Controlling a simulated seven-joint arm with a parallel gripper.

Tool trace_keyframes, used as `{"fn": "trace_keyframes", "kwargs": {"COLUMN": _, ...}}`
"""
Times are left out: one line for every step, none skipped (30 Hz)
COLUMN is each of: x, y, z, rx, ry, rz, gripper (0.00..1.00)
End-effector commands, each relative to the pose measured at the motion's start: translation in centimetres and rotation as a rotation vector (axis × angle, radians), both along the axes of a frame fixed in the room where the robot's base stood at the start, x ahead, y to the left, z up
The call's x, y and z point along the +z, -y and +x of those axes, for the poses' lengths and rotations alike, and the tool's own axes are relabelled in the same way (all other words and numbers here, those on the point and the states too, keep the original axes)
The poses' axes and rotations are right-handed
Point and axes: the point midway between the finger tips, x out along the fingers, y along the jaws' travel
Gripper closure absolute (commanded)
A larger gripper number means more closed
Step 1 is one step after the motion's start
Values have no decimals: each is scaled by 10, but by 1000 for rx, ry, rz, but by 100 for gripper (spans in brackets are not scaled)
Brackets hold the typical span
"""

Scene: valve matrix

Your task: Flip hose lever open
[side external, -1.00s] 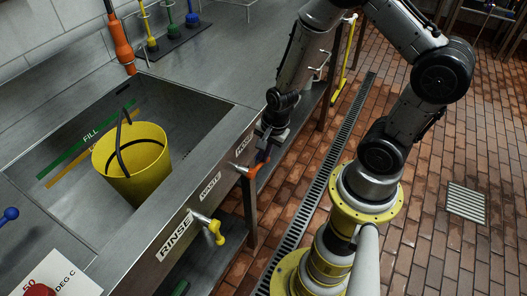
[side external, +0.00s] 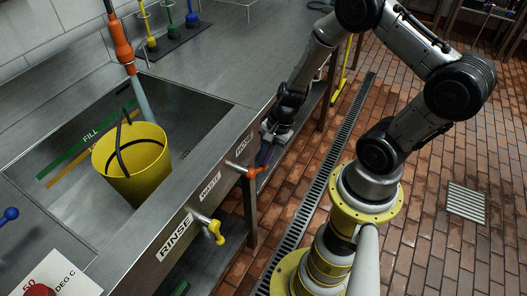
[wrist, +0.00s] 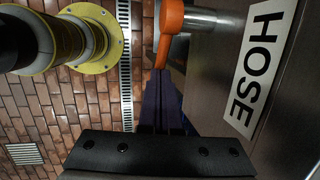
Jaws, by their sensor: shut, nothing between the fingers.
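The orange hose lever (side external: 251,172) sits on its metal valve stem on the sink's front panel, beside the HOSE label (side external: 244,140). The lever sticks out from the panel towards the right. In the wrist view the orange lever (wrist: 169,32) is at the top, left of the large HOSE label (wrist: 262,68). My gripper (side external: 263,157) is shut and empty, its purple fingers just beyond the lever, close to the panel. In the wrist view the fingers (wrist: 163,95) point up towards the lever; I cannot tell whether they touch it. A pale stream (side external: 145,98) runs from the orange hose nozzle (side external: 119,40).
A yellow bucket (side external: 135,180) stands in the steel sink under the stream. A yellow valve lever (side external: 215,232) by the RINSE label sticks out nearer the camera. The sink's front edge runs close to my gripper.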

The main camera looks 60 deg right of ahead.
Motion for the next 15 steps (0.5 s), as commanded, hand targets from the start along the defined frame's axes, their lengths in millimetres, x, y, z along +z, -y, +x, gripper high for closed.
{"fn": "trace_keyframes", "kwargs": {"x": -2, "y": 2, "z": 0, "rx": -10, "ry": 0, "rz": 44, "gripper": 100}}
{"fn": "trace_keyframes", "kwargs": {"x": -3, "y": 2, "z": 0, "rx": -10, "ry": 0, "rz": 72, "gripper": 100}}
{"fn": "trace_keyframes", "kwargs": {"x": -5, "y": 2, "z": 0, "rx": -11, "ry": 0, "rz": 111, "gripper": 100}}
{"fn": "trace_keyframes", "kwargs": {"x": -6, "y": 2, "z": 0, "rx": -9, "ry": -1, "rz": 142, "gripper": 100}}
{"fn": "trace_keyframes", "kwargs": {"x": -7, "y": 2, "z": 0, "rx": -11, "ry": -1, "rz": 174, "gripper": 100}}
{"fn": "trace_keyframes", "kwargs": {"x": -9, "y": 2, "z": 0, "rx": -9, "ry": -1, "rz": 213, "gripper": 100}}
{"fn": "trace_keyframes", "kwargs": {"x": -9, "y": 1, "z": 0, "rx": -6, "ry": -1, "rz": 226, "gripper": 100}}
{"fn": "trace_keyframes", "kwargs": {"x": -10, "y": 0, "z": 0, "rx": -6, "ry": -1, "rz": 242, "gripper": 100}}
{"fn": "trace_keyframes", "kwargs": {"x": -12, "y": 0, "z": 0, "rx": -4, "ry": -2, "rz": 264, "gripper": 100}}
{"fn": "trace_keyframes", "kwargs": {"x": -13, "y": 0, "z": -1, "rx": -4, "ry": -2, "rz": 283, "gripper": 100}}
{"fn": "trace_keyframes", "kwargs": {"x": -15, "y": -1, "z": -1, "rx": -5, "ry": -2, "rz": 302, "gripper": 100}}
{"fn": "trace_keyframes", "kwargs": {"x": -17, "y": -1, "z": 0, "rx": -4, "ry": -2, "rz": 328, "gripper": 100}}
{"fn": "trace_keyframes", "kwargs": {"x": -18, "y": -1, "z": -1, "rx": -3, "ry": -3, "rz": 348, "gripper": 100}}
{"fn": "trace_keyframes", "kwargs": {"x": -20, "y": -2, "z": -1, "rx": -5, "ry": -3, "rz": 370, "gripper": 100}}
{"fn": "trace_keyframes", "kwargs": {"x": -22, "y": -2, "z": -1, "rx": -4, "ry": -3, "rz": 401, "gripper": 100}}
